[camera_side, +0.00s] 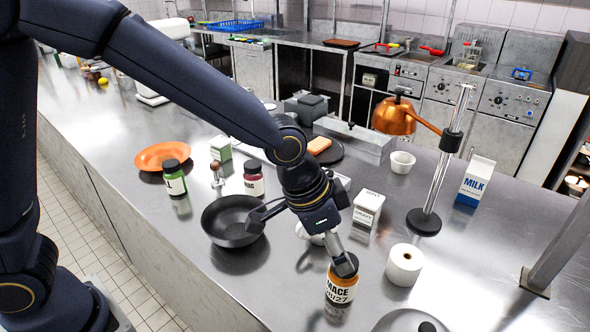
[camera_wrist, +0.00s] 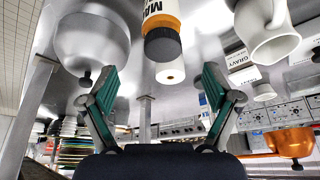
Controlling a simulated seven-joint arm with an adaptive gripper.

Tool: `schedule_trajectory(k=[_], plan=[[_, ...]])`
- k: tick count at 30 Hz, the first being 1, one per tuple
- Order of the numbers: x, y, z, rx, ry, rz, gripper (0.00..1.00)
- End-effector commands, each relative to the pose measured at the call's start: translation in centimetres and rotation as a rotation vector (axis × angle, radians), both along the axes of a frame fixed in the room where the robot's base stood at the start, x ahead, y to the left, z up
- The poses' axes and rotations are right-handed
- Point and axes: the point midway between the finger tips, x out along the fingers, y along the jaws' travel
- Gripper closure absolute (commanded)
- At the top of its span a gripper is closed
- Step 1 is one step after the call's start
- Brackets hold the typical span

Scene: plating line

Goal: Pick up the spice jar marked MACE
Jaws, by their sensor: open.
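The MACE jar (camera_side: 341,291) stands upright near the counter's front edge. It has an orange body and a white label reading MACE with smaller print below. In the wrist view the jar (camera_wrist: 161,14) shows at the top centre, its black lid pointing down in the picture and part of its label readable.
A dark pan (camera_side: 225,212) stands left of the jar, a paper roll (camera_side: 404,265) to its right. A red jar (camera_side: 254,182) and a green jar (camera_side: 174,179) stand farther back. A metal stand (camera_side: 424,222), GRAVY carton (camera_side: 368,205) and milk carton (camera_side: 476,181) are behind right.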

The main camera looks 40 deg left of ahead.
Motion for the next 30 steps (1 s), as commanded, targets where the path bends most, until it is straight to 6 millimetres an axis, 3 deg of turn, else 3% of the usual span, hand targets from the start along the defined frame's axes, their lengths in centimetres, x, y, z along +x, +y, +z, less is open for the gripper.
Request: schedule_trajectory(k=[3,11,18,28,30], plan=[[0.6,-0.6,-2.3,0.002,0.003,-0.001,0.11],[1.4,-1.1,-4.4,0.0,0.0,0.001,0.11],[2.6,-1.7,-7.8,0.001,0.002,0.0,0.11],[3.0,-2.0,-8.8,-0.001,-0.002,0.0,0.11],[2.9,-2.0,-8.8,-0.001,-0.002,0.0,0.17]])
